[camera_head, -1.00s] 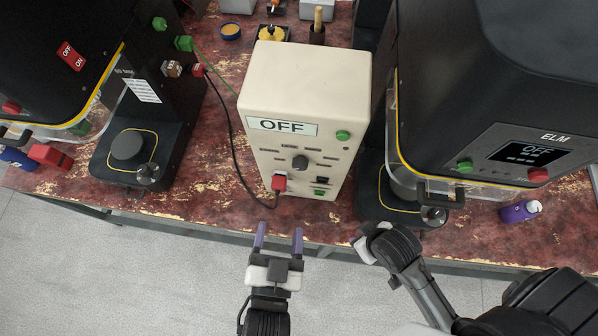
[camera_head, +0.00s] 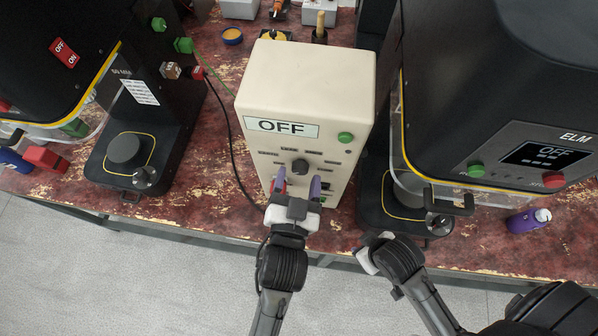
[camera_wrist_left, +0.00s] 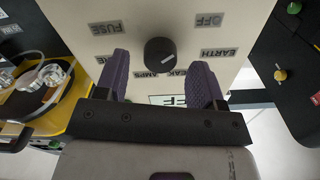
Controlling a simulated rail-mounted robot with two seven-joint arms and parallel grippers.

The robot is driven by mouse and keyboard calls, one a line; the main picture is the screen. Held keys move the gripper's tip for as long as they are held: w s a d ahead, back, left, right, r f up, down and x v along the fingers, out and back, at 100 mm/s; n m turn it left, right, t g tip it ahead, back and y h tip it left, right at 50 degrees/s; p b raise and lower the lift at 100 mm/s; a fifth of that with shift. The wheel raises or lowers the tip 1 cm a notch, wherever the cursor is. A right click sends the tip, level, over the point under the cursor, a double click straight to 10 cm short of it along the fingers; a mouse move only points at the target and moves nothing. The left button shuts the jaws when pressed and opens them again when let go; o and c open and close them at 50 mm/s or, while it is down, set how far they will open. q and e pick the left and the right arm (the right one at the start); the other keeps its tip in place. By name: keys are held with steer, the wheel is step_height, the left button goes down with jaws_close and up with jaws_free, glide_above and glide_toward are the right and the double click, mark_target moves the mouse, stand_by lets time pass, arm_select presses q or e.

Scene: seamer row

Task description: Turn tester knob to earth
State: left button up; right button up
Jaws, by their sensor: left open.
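The cream tester box (camera_head: 310,80) stands upright on the bench with a sign (camera_head: 282,127) reading OFF. Its dark round knob (camera_head: 300,166) is on the front panel. In the left wrist view the knob (camera_wrist_left: 160,52) has a pale pointer line, and upside-down labels surround it, including OFF (camera_wrist_left: 210,22), EARTH (camera_wrist_left: 215,53) and FUSE (camera_wrist_left: 107,27). My left gripper (camera_head: 298,181) is open at the panel, just below the knob in the head view. Its two purple fingers (camera_wrist_left: 161,72) lie either side of the knob without visible contact. My right gripper (camera_head: 369,254) is low at the bench edge; its jaws are unclear.
A black seamer (camera_head: 490,80) with a screen reading OFF stands close on the right, another (camera_head: 70,60) on the left. A black cable and a green wire run beside the tester.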

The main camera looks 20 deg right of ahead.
arm_select(q)
steer(key=shift+w+d, duration=0.4)
steer(key=shift+w, duration=0.2)
steer(key=shift+c, duration=0.3)
steer(key=c, duration=0.9)
steer(key=shift+r+p, duration=0.15)
steer(key=shift+p, duration=0.3)
steer(key=m+p, duration=0.4)
steer(key=p, duration=0.2)
steer(key=shift+r+m+p, duration=0.1)
steer(key=shift+m+p, duration=0.2)
steer(key=shift+m, duration=0.1)
steer(key=m+p, duration=0.2)
steer(key=m, duration=0.1)
steer(key=shift+f+m+p, duration=0.25)
steer(key=shift+m+p, duration=0.55)
steer(key=shift+p, duration=0.05)
steer(key=shift+m, duration=0.3)
